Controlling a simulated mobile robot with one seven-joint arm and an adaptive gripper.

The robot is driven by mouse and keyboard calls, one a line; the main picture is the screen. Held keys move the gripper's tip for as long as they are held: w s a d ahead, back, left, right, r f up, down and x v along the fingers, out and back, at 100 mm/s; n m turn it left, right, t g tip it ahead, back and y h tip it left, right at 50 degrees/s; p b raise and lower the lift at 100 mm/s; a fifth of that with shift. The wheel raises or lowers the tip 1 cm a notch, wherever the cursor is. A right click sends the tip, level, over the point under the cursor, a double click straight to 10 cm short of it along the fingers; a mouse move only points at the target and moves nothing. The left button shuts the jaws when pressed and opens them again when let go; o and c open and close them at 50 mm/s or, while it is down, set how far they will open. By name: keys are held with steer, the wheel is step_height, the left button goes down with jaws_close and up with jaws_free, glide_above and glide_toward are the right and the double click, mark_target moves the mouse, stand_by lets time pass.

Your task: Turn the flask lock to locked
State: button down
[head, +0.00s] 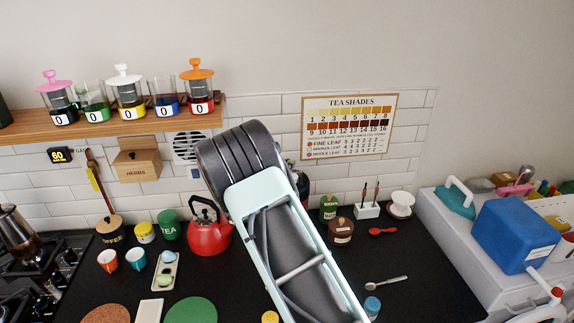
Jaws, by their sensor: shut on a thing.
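My arm crosses the middle of the head view, over the dark worktop, and covers what lies behind it. My gripper and its fingertips do not show; they are hidden behind the arm or outside the frame. I cannot pick out the flask or its lock.
A red kettle (209,231) stands close left of my arm. A brown jar (340,231), red spoon (382,231) and blue-lidded jar (372,305) lie to its right. The worktop (430,265) at right is mostly clear.

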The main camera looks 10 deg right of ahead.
steer(key=c, duration=2.1)
jaws_free()
steer(key=v, duration=1.2)
steer(key=shift+s+d, duration=0.1)
